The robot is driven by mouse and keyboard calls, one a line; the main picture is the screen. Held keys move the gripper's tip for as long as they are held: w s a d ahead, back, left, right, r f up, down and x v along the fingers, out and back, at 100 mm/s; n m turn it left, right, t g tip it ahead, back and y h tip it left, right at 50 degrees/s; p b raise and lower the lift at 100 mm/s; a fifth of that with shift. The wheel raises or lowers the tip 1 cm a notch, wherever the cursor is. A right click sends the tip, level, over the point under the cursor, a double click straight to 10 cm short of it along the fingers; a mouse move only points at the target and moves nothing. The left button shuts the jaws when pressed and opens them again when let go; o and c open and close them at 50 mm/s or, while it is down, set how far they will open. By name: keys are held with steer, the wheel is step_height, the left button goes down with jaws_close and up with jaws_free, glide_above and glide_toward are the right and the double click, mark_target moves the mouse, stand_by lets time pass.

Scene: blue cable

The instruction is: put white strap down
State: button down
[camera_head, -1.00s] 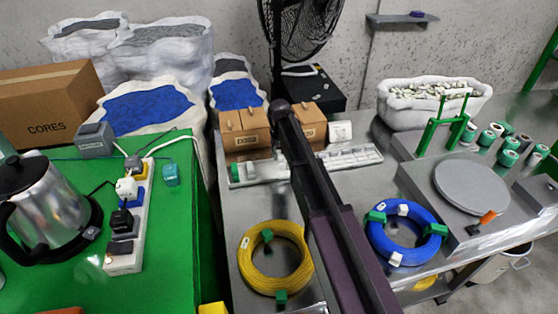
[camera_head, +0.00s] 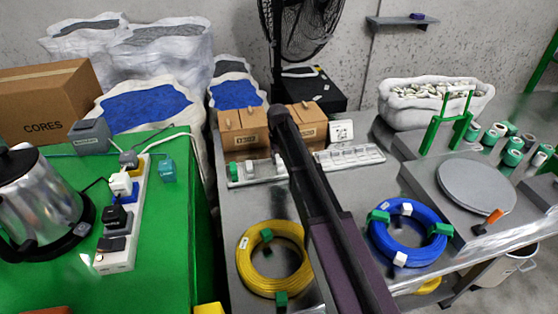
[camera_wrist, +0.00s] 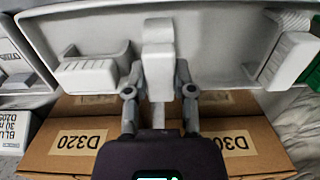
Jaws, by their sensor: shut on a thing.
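My gripper (camera_wrist: 159,75) is shut on a white strap (camera_wrist: 158,40) in the wrist view. The strap stands out beyond the fingertips, over the white compartment tray (camera_wrist: 215,45). I cannot tell whether it touches the tray floor. Another white piece (camera_wrist: 90,76) lies in the tray compartment to the left, and a white piece (camera_wrist: 287,58) lies to the right beside a green one (camera_wrist: 310,62).
Cartons (camera_head: 243,133) stand right behind the tray, close to my gripper. A yellow cable coil (camera_head: 245,270) and a blue cable coil (camera_head: 376,240) with straps lie on the bench (camera_head: 220,225). A round grey turntable (camera_head: 475,187) is at the right.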

steer(key=shift+f, duration=0.15)
steer(key=shift+c, duration=2.3)
jaws_free()
step_height(320, 180, up, 12)
steer(key=p, duration=1.2)
steer(key=shift+w, duration=0.2)
steer(key=s+d+m, duration=0.1)
steer(key=s+d, duration=0.9)
steer(key=s, duration=0.3)
steer(key=s+d+m, duration=0.2)
steer(key=s+d, duration=0.9)
steer(key=s, duration=0.3)
steer(key=shift+d, duration=0.25)
